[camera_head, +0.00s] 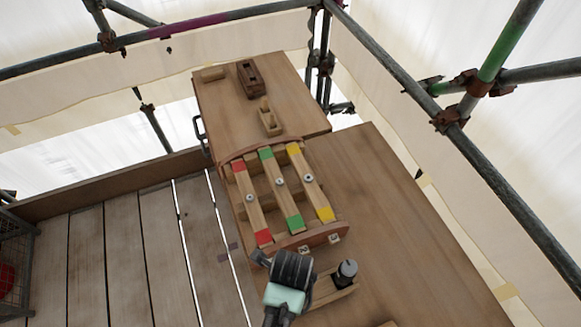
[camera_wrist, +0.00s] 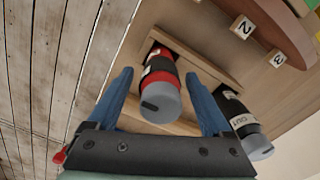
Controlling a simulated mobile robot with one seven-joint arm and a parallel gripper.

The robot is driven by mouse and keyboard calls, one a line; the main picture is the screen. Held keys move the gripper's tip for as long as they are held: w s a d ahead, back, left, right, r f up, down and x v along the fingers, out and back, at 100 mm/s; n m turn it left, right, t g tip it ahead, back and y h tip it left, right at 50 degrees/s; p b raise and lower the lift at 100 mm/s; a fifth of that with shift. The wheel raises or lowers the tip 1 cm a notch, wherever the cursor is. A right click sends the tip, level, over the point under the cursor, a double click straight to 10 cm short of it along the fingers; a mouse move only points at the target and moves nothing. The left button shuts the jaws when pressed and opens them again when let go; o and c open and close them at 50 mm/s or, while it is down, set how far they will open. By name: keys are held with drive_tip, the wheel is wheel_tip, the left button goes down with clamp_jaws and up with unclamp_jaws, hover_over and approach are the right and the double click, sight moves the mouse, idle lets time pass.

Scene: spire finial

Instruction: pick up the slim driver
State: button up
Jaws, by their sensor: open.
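Two drivers stand in a wooden holder (camera_wrist: 205,68) below my gripper. One (camera_wrist: 161,85) is red and black with a grey end, and shows between my gripper's fingers in the wrist view. The other (camera_wrist: 242,122), black with a white label reading "OUT" and a grey end, is outside the right finger; it also shows in the head view (camera_head: 346,273). I cannot tell for sure which is the slim one. My gripper (camera_wrist: 159,74) is open, with its two blue fingers either side of the red driver and no clear contact. In the head view my wrist hides the red driver.
A wooden rack (camera_head: 340,230) with red, green and yellow-ended bars lies beyond the holder; number tags (camera_wrist: 242,27) are on its near edge. Wooden blocks (camera_head: 249,78) sit on the far board. Scaffold tubes (camera_head: 450,130) run along the right. The bench right of the rack is clear.

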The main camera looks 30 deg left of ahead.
drive_tip(key=shift+f, duration=0.65)
clamp_jaws()
